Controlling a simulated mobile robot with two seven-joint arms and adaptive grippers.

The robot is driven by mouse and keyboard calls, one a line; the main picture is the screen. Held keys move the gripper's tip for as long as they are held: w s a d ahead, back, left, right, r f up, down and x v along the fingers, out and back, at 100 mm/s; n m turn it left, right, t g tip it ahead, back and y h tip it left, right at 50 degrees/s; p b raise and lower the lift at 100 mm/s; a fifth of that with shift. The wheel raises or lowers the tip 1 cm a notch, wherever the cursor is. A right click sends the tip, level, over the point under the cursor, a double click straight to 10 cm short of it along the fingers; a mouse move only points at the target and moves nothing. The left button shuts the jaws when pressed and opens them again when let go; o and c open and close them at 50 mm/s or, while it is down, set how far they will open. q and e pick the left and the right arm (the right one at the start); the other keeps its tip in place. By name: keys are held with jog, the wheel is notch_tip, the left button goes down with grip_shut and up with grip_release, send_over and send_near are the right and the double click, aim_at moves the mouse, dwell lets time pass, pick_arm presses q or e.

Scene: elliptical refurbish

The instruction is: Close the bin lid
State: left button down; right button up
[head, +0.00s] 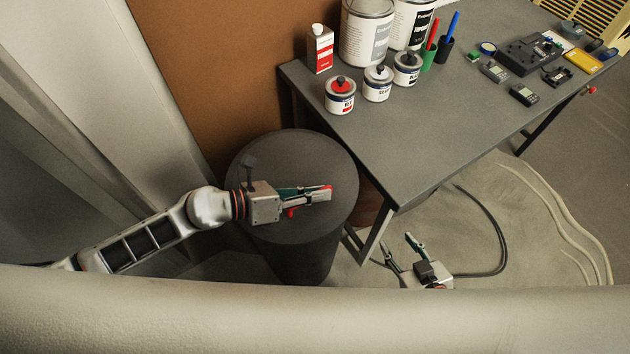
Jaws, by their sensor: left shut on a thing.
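The bin (300,262) is a dark grey cylinder on the floor, left of the table. Its round dark lid (300,150) covers the top as seen from above; I cannot tell whether a gap remains at the rim. My left gripper (328,193) reaches in from the left over the lid.
A grey table (420,140) stands right of the bin, its near corner close to it. It holds paint cans (366,35), small tins (340,95) and electronic devices (530,55). A brown panel (215,70) stands behind the bin. Cables (505,235) lie on the floor.

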pick_arm(q)
jog(key=shift+f, duration=0.3)
jog(key=shift+s+f, duration=0.1)
jog(key=c, duration=2.4)
grip_release()
jog(key=v, duration=1.2)
